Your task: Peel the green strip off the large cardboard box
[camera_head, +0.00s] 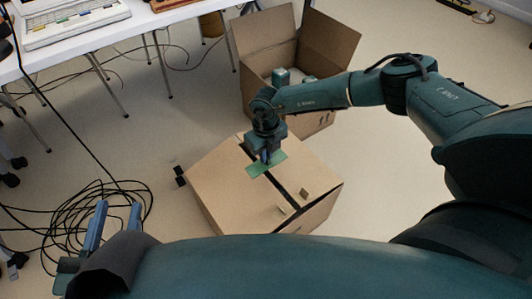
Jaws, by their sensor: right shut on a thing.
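The large cardboard box (219,176) stands on the floor in the middle of the head view, with a dark gap running across its top. The green strip (257,170) lies at the top, across the dark gap near the box's far part. My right gripper (267,158) points down and is shut on the green strip; its fingertips are small and partly hidden by the wrist. My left gripper (115,219) is at the lower left, its two blue fingers apart and pointing up, with nothing between them.
An open cardboard box (342,40) with greenish things inside stands behind the large box. A white table (150,22) with a keyboard-like device (75,24) is at the upper left. Coiled black cables (90,208) lie on the floor at the left. Floor at the right is clear.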

